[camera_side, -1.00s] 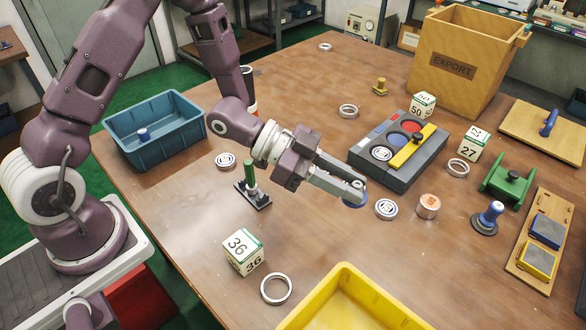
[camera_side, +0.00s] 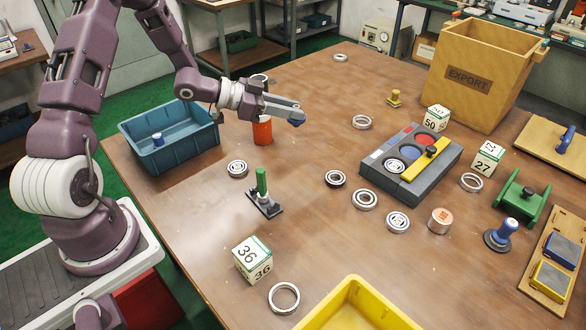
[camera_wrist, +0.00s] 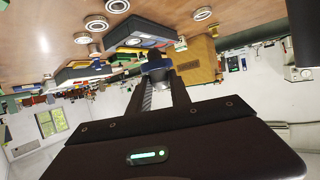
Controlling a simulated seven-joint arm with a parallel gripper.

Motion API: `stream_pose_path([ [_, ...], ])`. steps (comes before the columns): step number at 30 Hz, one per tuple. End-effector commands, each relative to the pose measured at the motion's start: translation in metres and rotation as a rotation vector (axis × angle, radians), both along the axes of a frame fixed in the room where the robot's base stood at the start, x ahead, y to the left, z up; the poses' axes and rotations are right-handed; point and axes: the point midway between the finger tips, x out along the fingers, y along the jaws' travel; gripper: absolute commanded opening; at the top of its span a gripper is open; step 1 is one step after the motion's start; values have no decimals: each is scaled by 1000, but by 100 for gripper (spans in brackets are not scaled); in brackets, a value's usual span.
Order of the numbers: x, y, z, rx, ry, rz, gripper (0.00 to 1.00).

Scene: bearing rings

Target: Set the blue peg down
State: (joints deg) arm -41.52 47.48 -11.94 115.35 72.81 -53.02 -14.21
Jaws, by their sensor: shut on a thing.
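My gripper (camera_side: 297,113) is shut on a small dark blue peg (camera_side: 298,122), apparently held clear of the table, past the far side of the green peg stand. In the wrist view the blue peg (camera_wrist: 155,62) sits between my fingertips (camera_wrist: 158,76). The fingers hide part of it, so its full shape is unclear. My gripper lies nearly level and points right.
An orange-red cylinder (camera_side: 262,132) stands just below my wrist. The teal bin (camera_side: 190,150) is to the left. Several bearing rings lie about, including a dark-centred one (camera_side: 335,179). A grey tray (camera_side: 410,185) is to the right.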

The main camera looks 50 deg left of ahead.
Motion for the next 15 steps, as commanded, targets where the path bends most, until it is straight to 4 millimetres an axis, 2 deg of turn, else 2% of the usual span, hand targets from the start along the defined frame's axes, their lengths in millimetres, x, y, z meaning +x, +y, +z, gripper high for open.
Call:
stream_pose_path([
  [2, 0, 14, 0, 0, -2, 27, 0],
  [4, 0, 11, -15, -4, 5, 22, 0],
  [12, 0, 11, -51, -2, 1, 20, 0],
  [15, -1, 10, -76, -4, 4, 21, 0],
])
